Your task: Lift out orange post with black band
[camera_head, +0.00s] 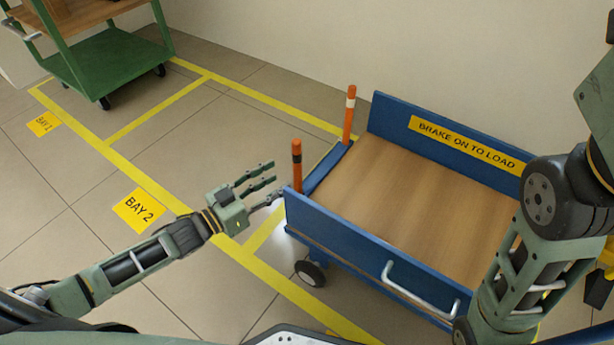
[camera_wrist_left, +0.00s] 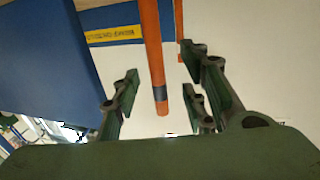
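The orange post with the black band (camera_head: 297,172) stands upright at the left front corner of the blue cart (camera_head: 330,222). Its band is near the top. My left gripper (camera_head: 272,181) is open, its fingers pointing right toward this post just below the band. In the left wrist view the post (camera_wrist_left: 152,45) appears between the spread fingers (camera_wrist_left: 160,98), with its dark band near the visible end. A second orange post, with a white band (camera_head: 349,115), stands at the far left corner. My right gripper is out of view.
The cart has a wooden deck (camera_head: 420,200), bare, and a blue end board with a yellow label (camera_head: 467,143). A green trolley (camera_head: 105,60) stands at the upper left. The tiled floor with yellow lines is clear around my left arm.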

